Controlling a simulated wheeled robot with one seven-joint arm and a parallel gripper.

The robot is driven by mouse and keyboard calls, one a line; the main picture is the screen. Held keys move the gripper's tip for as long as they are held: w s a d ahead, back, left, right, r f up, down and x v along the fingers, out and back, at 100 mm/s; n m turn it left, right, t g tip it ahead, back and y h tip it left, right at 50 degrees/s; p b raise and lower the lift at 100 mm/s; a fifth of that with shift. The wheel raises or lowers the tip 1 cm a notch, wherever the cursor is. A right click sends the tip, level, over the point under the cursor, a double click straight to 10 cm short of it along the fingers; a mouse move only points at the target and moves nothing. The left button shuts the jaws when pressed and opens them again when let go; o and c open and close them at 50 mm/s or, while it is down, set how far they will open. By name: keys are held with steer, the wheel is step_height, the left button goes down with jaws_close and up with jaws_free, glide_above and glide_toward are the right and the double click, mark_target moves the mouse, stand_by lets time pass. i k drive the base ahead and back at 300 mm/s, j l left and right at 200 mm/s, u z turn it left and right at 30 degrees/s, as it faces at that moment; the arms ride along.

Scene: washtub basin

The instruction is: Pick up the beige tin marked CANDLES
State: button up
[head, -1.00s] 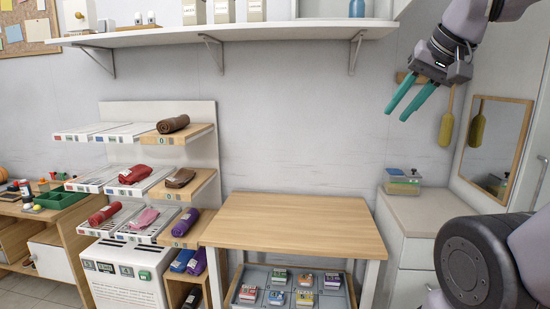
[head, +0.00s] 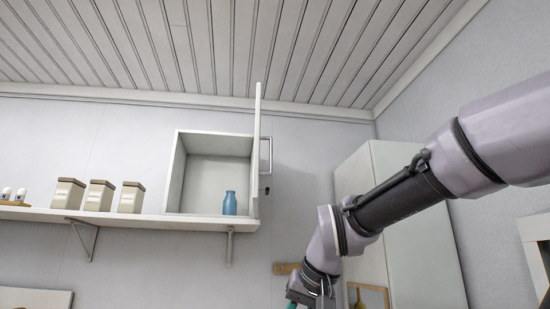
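Three beige tins with brown lids stand in a row on the white wall shelf: a left tin (head: 67,195), a middle tin (head: 98,196) and a right tin (head: 131,198). Each has a pale label, but the lettering is too small to read, so I cannot tell which is marked CANDLES. My gripper (head: 292,304) is at the bottom edge, right of and below the shelf, well away from the tins. Only a bit of its teal finger shows; the fingertips are out of frame.
An open white cabinet (head: 177,178) stands on the shelf (head: 150,219) right of the tins, its door (head: 256,150) swung outward. A blue bottle (head: 230,203) is at its opening. Small white shakers (head: 20,195) stand at left. A tall white cabinet (head: 405,240) is behind my arm.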

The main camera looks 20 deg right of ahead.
mark_target(132, 194)
steer(key=l+u, duration=0.1)
steer(key=l, duration=0.6)
steer(key=i+j+u, duration=0.5)
steer(key=i+j, duration=0.95)
